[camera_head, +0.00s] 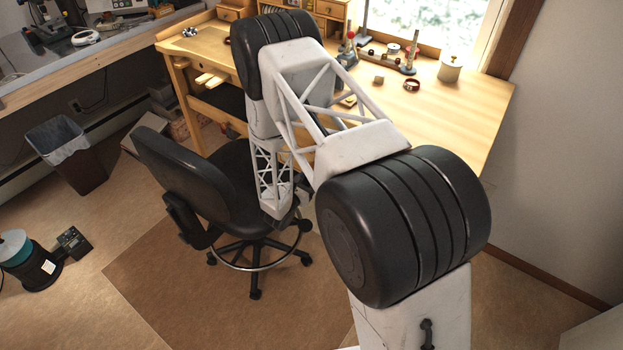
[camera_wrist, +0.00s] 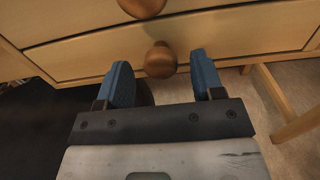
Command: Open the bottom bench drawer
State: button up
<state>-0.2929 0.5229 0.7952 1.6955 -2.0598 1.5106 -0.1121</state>
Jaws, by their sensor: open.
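In the wrist view my gripper (camera_wrist: 161,84) is open. Its two blue finger pads stand on either side of a round wooden knob (camera_wrist: 160,60), with a gap on each side. The knob is on the lowest drawer front in view (camera_wrist: 240,48), which looks shut. A second knob (camera_wrist: 142,5) is on the drawer above it. In the head view the wooden bench (camera_head: 455,115) stands at the back. Its drawers below the top and my gripper are hidden behind my arm there.
A black swivel chair (camera_head: 180,175) stands left of my arm. A bench leg (camera_wrist: 298,125) is at the right in the wrist view. A waste bin (camera_head: 70,150) stands at the left. The mat (camera_head: 160,285) in front is mostly clear.

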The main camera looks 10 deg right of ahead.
jog(key=shift+x, duration=1.1)
grip_shut()
